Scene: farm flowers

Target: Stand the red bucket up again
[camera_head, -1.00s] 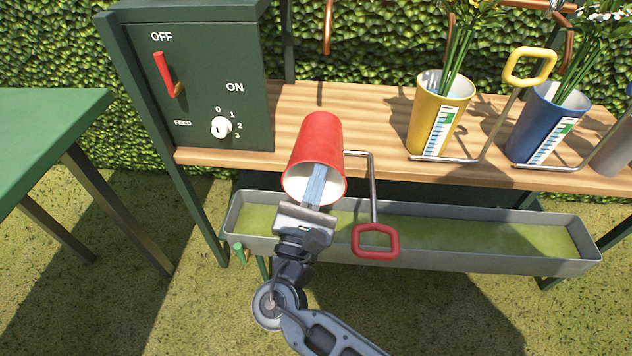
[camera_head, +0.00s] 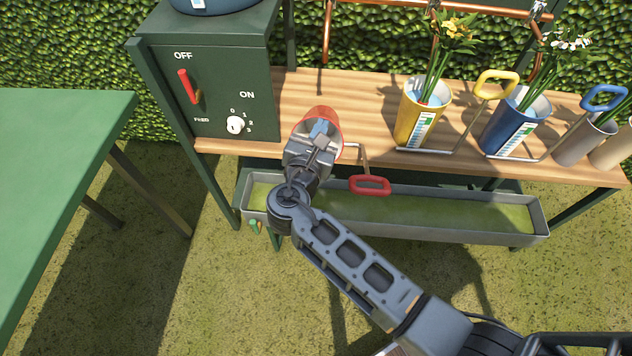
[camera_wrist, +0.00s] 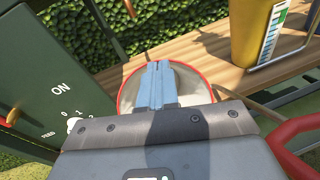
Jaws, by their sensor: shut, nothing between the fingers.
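The red bucket (camera_head: 330,113) lies tipped on the wooden shelf, its open mouth toward me, left of the yellow bucket. Its metal arm ends in a red handle (camera_head: 370,185) that hangs out over the trough. My gripper (camera_head: 321,128) is shut with nothing between its fingers. In the wrist view the light blue fingers (camera_wrist: 157,84) reach into the bucket's mouth, whose red rim (camera_wrist: 126,92) shows around them. My gripper's body hides the lower part of the bucket. I cannot tell whether the fingers touch its inside.
The dark green control box (camera_head: 215,85) with a red lever stands close on the left. A yellow bucket (camera_head: 408,126) and a blue bucket (camera_head: 500,135) with flowers stand to the right. The grey trough (camera_head: 450,230) runs below the shelf front. A green table (camera_head: 60,150) is at far left.

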